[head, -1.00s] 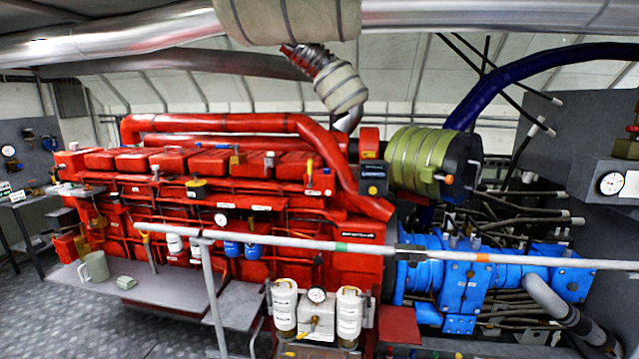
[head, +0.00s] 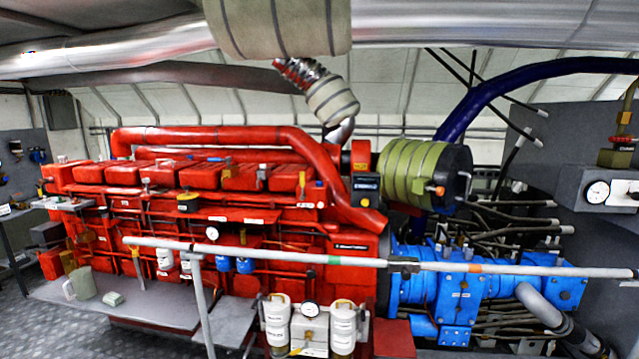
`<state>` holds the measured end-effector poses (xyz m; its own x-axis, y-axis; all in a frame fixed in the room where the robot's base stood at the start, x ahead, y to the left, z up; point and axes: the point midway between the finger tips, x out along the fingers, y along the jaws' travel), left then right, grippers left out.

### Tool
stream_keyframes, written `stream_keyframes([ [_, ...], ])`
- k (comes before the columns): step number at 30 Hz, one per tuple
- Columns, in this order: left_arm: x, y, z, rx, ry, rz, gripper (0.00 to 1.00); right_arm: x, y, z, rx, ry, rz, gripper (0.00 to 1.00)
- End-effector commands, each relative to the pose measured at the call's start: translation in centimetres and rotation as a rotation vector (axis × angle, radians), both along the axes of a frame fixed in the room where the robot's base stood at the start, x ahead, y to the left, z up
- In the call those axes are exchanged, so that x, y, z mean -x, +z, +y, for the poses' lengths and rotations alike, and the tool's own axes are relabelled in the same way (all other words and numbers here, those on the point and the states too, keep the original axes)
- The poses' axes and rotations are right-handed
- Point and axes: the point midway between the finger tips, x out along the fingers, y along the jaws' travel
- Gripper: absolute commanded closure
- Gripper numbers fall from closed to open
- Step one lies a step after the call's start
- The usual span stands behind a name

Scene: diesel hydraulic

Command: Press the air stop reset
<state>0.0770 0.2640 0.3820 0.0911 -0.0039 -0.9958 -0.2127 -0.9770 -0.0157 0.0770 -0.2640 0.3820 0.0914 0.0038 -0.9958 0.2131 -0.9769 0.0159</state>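A large red engine (head: 290,265) fills the middle of the head view. A black box with a blue-and-white label and a small yellow mark (head: 366,189) sits at its right end, below a red block (head: 361,154). To the right is an olive ribbed cylinder (head: 405,172) with a black end cap and a small orange knob (head: 438,190). No label reading air stop reset is legible, so I cannot tell which part it is. Neither of my grippers is in view.
A grey handrail (head: 330,260) crosses in front of the engine. A grey bench (head: 150,300) holds a mug (head: 80,283). White canisters (head: 277,320) stand at front. Blue machinery (head: 460,290) and a grey cabinet with a gauge (head: 597,192) are at right. Floor shows at lower left.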

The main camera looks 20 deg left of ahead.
Motion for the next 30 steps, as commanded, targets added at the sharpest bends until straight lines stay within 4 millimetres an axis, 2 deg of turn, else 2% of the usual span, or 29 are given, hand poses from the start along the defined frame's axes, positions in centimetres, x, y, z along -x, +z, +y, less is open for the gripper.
stream_keyframes([
  [1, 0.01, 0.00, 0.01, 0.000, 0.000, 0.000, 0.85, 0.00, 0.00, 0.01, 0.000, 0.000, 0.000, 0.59],
  [5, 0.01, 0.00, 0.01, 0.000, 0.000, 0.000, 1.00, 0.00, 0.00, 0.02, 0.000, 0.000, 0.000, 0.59],
  [30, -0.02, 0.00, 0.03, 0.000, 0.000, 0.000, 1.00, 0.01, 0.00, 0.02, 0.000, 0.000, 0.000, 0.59],
])
